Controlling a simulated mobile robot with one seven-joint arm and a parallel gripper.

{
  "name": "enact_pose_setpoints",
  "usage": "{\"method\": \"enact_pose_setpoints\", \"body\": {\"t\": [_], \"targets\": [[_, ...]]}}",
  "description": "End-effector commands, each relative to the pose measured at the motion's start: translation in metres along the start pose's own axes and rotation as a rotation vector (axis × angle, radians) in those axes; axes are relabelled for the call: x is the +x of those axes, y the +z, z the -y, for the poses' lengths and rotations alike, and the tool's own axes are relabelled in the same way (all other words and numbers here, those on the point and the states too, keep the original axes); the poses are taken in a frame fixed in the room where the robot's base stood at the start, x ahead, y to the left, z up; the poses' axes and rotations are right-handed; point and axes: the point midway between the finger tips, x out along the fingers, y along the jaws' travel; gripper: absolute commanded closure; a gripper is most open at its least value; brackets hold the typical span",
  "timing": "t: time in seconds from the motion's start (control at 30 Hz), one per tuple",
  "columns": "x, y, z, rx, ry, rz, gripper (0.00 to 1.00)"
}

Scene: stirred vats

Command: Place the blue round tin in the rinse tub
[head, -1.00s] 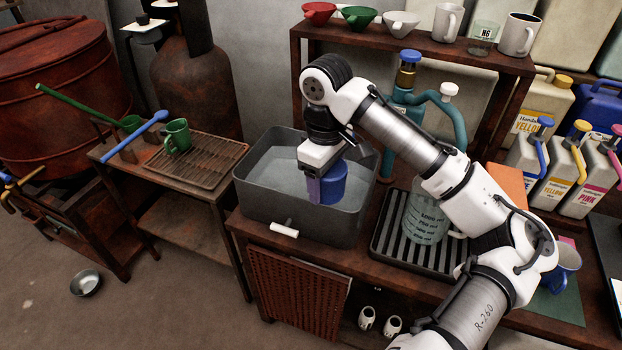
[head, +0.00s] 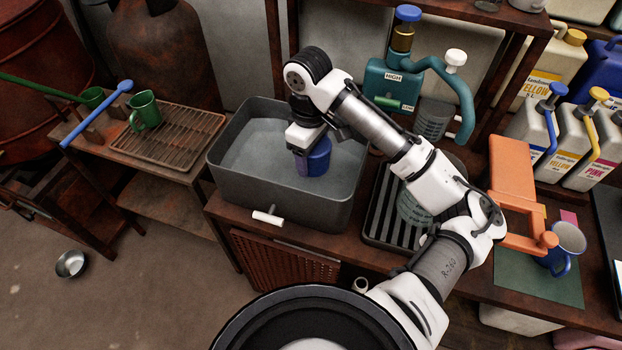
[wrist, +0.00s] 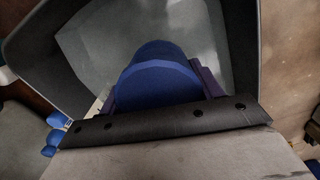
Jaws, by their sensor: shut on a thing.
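The blue round tin (head: 316,160) is held by my gripper (head: 305,163) inside the outline of the grey rinse tub (head: 232,186). The tub stands on the brown bench and has pale water in it. In the wrist view the tin (wrist: 158,78) sits between the two dark purple fingers, with the tub wall (wrist: 244,50) around it. The tin looks low in the tub, but I cannot tell whether it touches the water or the floor of the tub. My gripper hides part of the tin.
A white handle (head: 268,217) sticks out at the tub's front. A black ribbed drain tray (head: 383,215) with a clear jug stands right of the tub. A teal can (head: 388,85) stands behind. A rack (head: 180,140) with a green mug (head: 146,110) is to the left.

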Motion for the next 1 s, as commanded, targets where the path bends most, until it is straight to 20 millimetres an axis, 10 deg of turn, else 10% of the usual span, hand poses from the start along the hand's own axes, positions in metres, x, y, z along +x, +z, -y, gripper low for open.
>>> {"method": "enact_pose_setpoints", "body": {"t": [0.7,1.0], "targets": [[0.099,-0.004,0.000,0.002,-0.001,0.001,0.63],[0.103,-0.005,0.000,0.000,0.001,0.000,0.63]]}}
